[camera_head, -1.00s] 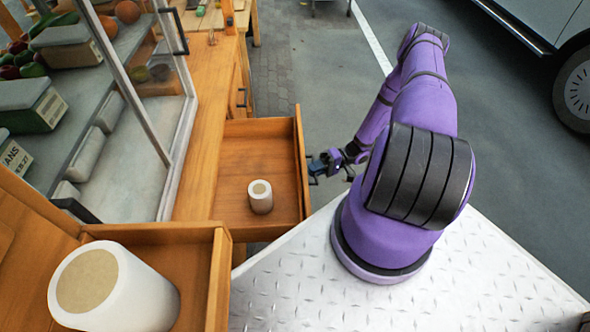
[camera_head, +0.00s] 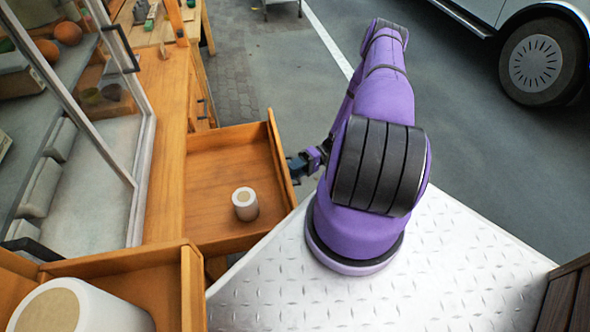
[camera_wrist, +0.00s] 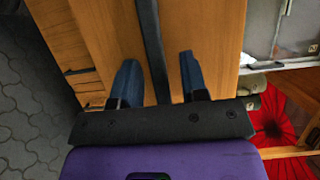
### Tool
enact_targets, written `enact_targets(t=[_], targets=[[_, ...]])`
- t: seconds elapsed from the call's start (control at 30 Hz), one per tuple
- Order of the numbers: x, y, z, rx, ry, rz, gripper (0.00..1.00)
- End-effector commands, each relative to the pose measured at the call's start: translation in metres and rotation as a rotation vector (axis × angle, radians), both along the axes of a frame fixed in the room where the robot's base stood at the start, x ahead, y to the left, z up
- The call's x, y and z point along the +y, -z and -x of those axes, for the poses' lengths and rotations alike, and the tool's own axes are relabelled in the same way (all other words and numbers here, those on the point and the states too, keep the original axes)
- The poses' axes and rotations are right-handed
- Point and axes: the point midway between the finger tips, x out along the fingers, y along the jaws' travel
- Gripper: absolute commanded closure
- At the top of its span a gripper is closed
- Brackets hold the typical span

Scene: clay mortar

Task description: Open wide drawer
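A wide wooden drawer (camera_head: 212,205) stands pulled out from the wooden counter in the head view. My gripper (camera_head: 297,168) is at the outer side of the drawer's front panel. In the wrist view, the two blue fingers of my gripper (camera_wrist: 158,82) are spread apart. A dark bar, seemingly the drawer's handle (camera_wrist: 152,45), runs between them with gaps visible on both sides. The wooden front (camera_wrist: 105,30) lies behind the fingers. Finger contact is hidden in the head view.
A nearer drawer (camera_head: 190,290) is also out, holding a larger white cylinder (camera_head: 105,310). A glass display case (camera_head: 100,190) stands on the counter at left. A vehicle (camera_head: 540,65) is at upper right. Open pavement (camera_head: 460,140) lies right of my arm.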

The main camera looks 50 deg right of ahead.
Motion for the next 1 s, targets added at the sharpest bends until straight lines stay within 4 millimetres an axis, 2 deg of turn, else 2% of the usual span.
enact_targets(t=[0.2,0.33,0.7,0.83,1.0], targets=[[-0.001,0.000,0.000,0.000,0.000,-0.001,0.60],[-0.010,0.000,0.002,0.000,0.000,0.000,0.60],[-0.075,0.000,0.015,-0.001,0.002,0.001,0.60],[-0.093,0.000,0.018,-0.002,0.001,0.001,0.60],[-0.105,0.000,0.021,0.000,0.000,0.000,0.60]])
